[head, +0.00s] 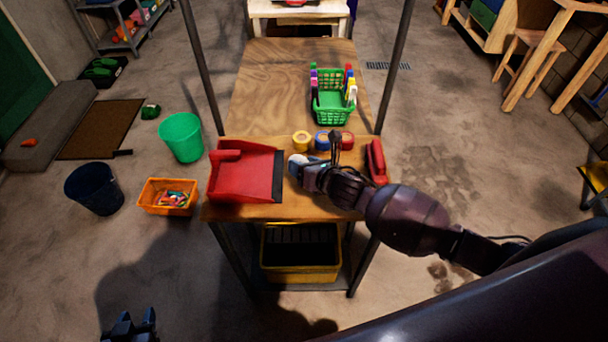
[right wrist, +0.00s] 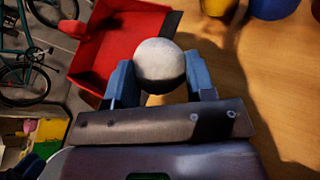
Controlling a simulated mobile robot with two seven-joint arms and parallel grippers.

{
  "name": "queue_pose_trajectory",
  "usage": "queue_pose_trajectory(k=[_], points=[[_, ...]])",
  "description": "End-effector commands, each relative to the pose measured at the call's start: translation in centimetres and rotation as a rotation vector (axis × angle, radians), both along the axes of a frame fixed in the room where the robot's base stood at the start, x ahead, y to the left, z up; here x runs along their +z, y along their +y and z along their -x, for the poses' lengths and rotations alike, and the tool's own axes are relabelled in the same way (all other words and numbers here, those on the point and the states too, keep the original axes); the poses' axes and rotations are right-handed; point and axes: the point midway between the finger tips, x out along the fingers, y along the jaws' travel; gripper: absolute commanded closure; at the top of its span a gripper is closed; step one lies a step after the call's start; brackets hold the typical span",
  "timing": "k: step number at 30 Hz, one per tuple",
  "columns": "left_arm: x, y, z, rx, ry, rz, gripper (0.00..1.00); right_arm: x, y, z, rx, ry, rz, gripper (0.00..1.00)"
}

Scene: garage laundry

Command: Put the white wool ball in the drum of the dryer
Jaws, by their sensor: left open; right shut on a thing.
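The white wool ball (right wrist: 160,66) sits between the two blue fingers of my right gripper (right wrist: 160,85) in the right wrist view. The gripper is shut on it. In the head view the ball (head: 298,160) is a small pale shape at the tip of my right gripper (head: 305,168), over the wooden table, just right of a red dustpan. Whether it touches the tabletop I cannot tell. My left gripper (head: 130,328) is at the bottom left edge of the head view, open and away from the table. I see no dryer in either view.
The red dustpan (head: 240,172) lies on the table (head: 262,90). Yellow, blue and red tape rolls (head: 323,141) and a green basket (head: 333,104) stand behind my right gripper. A red object (head: 376,162) lies at right. Buckets and an orange crate (head: 168,196) stand on the left floor.

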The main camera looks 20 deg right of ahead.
Motion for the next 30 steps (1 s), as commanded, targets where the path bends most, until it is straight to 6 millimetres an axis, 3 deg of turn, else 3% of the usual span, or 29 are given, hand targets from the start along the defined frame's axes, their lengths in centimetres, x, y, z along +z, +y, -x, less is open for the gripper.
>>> queue_pose_trajectory(k=[9, 22, 23, 24, 27, 30], points=[[-0.4, 0.0, -0.1, 0.0, -0.003, 0.0, 0.57, -3.6, 0.0, 0.0, -0.001, 0.002, -0.001, 0.73], [-0.4, -0.1, -0.3, -0.002, -0.008, 0.0, 0.57, -4.0, 0.0, 0.0, 0.0, 0.0, 0.0, 0.73], [-0.4, -0.1, -0.3, -0.002, -0.008, 0.0, 0.57, -4.0, 0.0, 0.0, 0.0, 0.0, 0.0, 0.49], [-0.3, -0.1, -0.3, -0.002, -0.008, 0.0, 0.57, -4.0, 0.0, 0.0, 0.0, 0.0, -0.001, 0.43], [-0.3, -0.1, -0.3, -0.002, -0.008, 0.0, 0.57, -3.9, 0.0, 0.0, 0.0, 0.0, -0.001, 0.27], [-0.3, -0.1, -0.2, -0.002, -0.008, 0.0, 0.57, -3.9, 0.0, 0.0, -0.001, 0.001, 0.0, 0.25]])
